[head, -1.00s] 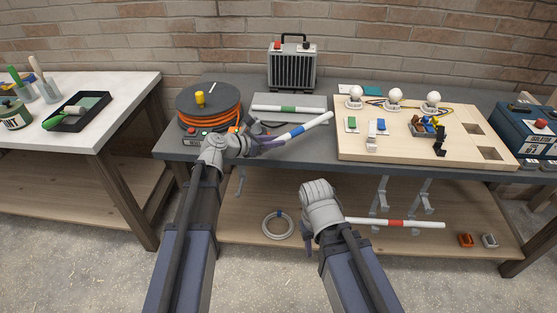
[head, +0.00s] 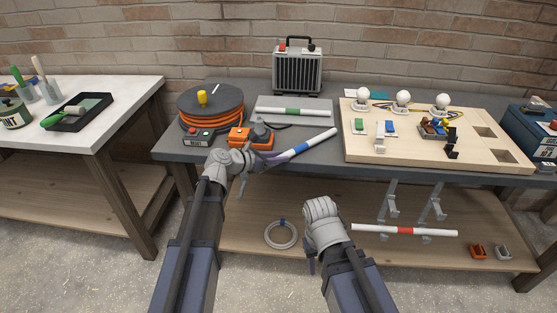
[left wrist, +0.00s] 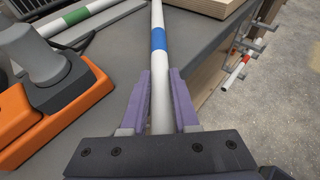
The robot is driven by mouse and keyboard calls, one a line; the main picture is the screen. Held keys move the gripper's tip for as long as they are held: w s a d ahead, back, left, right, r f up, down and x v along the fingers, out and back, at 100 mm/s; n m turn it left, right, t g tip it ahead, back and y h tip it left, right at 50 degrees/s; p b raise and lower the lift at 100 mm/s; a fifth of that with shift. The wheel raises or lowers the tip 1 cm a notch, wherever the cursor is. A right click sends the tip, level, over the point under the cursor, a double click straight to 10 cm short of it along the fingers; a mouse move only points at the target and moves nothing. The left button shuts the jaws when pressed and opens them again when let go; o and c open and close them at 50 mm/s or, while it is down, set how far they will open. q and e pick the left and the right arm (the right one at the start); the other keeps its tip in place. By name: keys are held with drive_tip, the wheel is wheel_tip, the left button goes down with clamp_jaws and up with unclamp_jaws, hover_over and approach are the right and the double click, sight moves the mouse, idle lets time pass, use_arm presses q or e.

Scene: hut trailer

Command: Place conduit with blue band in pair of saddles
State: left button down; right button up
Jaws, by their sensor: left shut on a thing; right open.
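The white conduit with a blue band (head: 321,138) is in my left gripper (head: 277,160), held near its lower left end. In the head view it slants up to the right over the grey bench top. The left wrist view also shows the conduit (left wrist: 158,40) between the two purple fingers. A pair of grey saddle brackets, left (head: 389,205) and right (head: 433,208), shows below the bench's front edge, right of my grippers. My right gripper (head: 312,262) is open and empty in front of the lower shelf; its fingers are mostly hidden.
A red-banded conduit (head: 403,231) lies across lower supports beneath the brackets. A green-banded conduit (head: 292,111) lies on a grey tray. An orange tool (head: 240,137) and a cable reel (head: 211,107) stand left. A wooden board (head: 407,159) fills the right bench top.

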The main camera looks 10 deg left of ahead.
use_arm(q)
drive_tip(key=shift+f, duration=0.2)
drive_tip(key=c, duration=0.7)
unclamp_jaws()
drive_tip(key=shift+r, duration=0.15)
